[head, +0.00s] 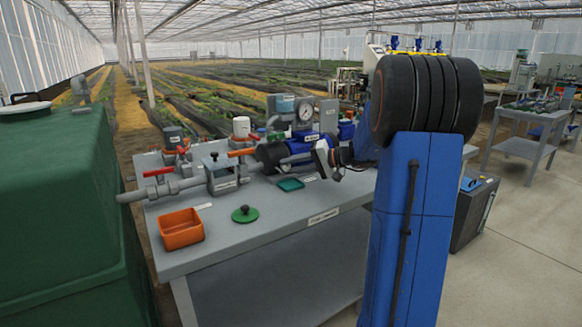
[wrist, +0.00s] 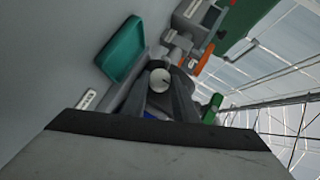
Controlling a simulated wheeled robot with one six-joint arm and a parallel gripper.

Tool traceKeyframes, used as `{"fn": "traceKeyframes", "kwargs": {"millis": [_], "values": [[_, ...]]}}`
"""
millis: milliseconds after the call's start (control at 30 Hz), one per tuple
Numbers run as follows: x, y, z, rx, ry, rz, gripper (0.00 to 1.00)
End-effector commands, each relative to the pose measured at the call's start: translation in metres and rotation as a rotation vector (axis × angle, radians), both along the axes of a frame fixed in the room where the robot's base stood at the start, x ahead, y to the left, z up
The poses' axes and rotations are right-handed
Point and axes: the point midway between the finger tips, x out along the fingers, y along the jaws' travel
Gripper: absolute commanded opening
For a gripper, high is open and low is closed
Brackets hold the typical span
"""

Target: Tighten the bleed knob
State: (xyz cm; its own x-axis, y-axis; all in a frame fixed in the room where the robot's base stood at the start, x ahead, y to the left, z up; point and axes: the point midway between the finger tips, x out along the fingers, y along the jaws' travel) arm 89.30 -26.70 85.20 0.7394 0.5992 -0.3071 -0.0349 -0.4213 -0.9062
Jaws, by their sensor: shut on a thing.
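A small round pale knob (wrist: 160,79), which I take to be the bleed knob, sits between the two dark fingers of my gripper (wrist: 161,84) in the wrist view. The fingers are closed around its sides, and its round end face shows. In the head view my gripper (head: 284,161) reaches in from the right, low in front of the blue and black pump (head: 305,146). The knob cannot be made out there, being hidden or too small. Whether it is fully seated cannot be told.
The grey bench (head: 240,245) carries an orange tray (head: 180,232), a green disc with a black knob (head: 245,214) and a teal tray (head: 291,185). Grey pipework with a red-handled valve (head: 158,173) and an orange handle (head: 242,153) stands behind. A green tank (head: 60,200) is left.

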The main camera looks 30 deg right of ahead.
Motion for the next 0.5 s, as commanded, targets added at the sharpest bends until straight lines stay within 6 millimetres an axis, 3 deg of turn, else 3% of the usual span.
{"fn": "traceKeyframes", "kwargs": {"millis": [133,167,233,500], "values": [[-0.0001,-0.0003,-0.0005,-0.001,0.002,-0.002,0.03],[-0.0001,-0.0003,-0.0005,-0.001,0.002,-0.002,0.31],[-0.0001,-0.0003,-0.0005,-0.001,0.002,-0.001,0.44],[-0.0002,-0.0002,-0.0002,-0.001,0.001,0.000,0.44]]}}
